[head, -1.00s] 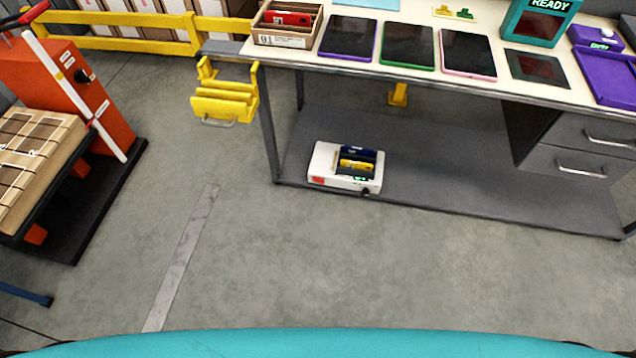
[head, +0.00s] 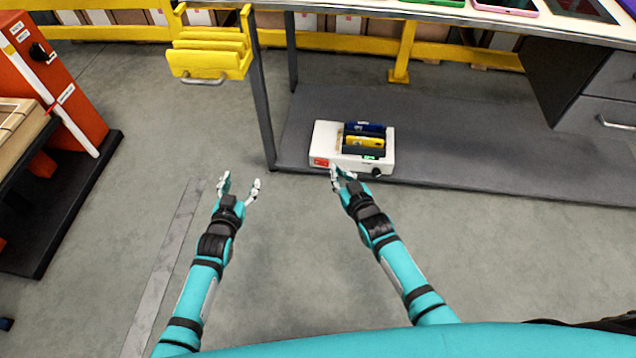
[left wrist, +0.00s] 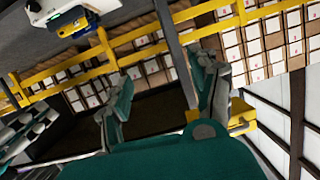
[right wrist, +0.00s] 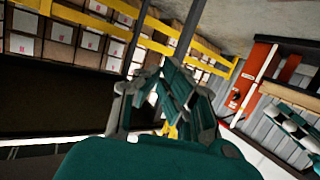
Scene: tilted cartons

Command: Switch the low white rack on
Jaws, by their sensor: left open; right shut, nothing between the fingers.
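The low white rack (head: 325,142) sits on the grey lower shelf under the table. It holds a blue and a yellow item in slots. On its front are a red switch (head: 320,162) at the left, a small green-lit display (head: 370,157) and a black knob (head: 376,172) at the right. My right gripper (head: 341,170) is shut and empty, its tips at the rack's front edge just right of the red switch; I cannot tell whether they touch. My left gripper (head: 240,188) is open and empty over the floor, left of the rack. The rack also shows in the left wrist view (left wrist: 50,12).
A table leg (head: 264,110) stands left of the rack, with a yellow holder (head: 208,55) beside it. Drawers (head: 600,110) hang at the right. The grey shelf (head: 480,150) is clear right of the rack. An orange cabinet (head: 50,80) stands far left.

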